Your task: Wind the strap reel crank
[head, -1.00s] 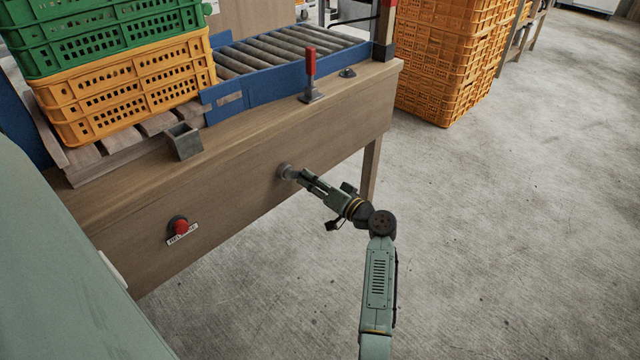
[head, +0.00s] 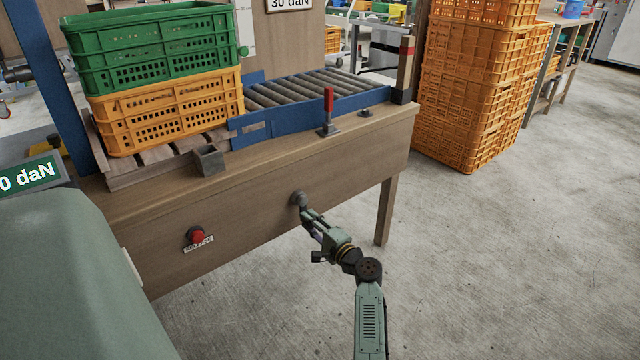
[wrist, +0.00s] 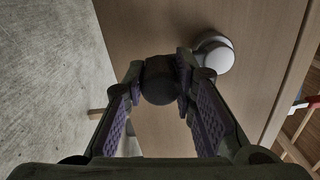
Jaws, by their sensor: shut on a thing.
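The strap reel crank's round grey hub (head: 298,198) sits on the wooden front panel of the bench. In the wrist view the hub (wrist: 214,54) is a pale round cap right of the fingers. My gripper (head: 308,214) is just below and right of the hub in the head view. In the wrist view my gripper (wrist: 160,82) is shut on the dark, rounded crank handle (wrist: 160,88), with a purple-padded finger on each side. The crank arm between handle and hub is mostly hidden by the fingers.
A red button (head: 196,236) with a label is on the same panel, to the left. Stacked orange crates (head: 465,90) stand behind right. Floor at right is clear.

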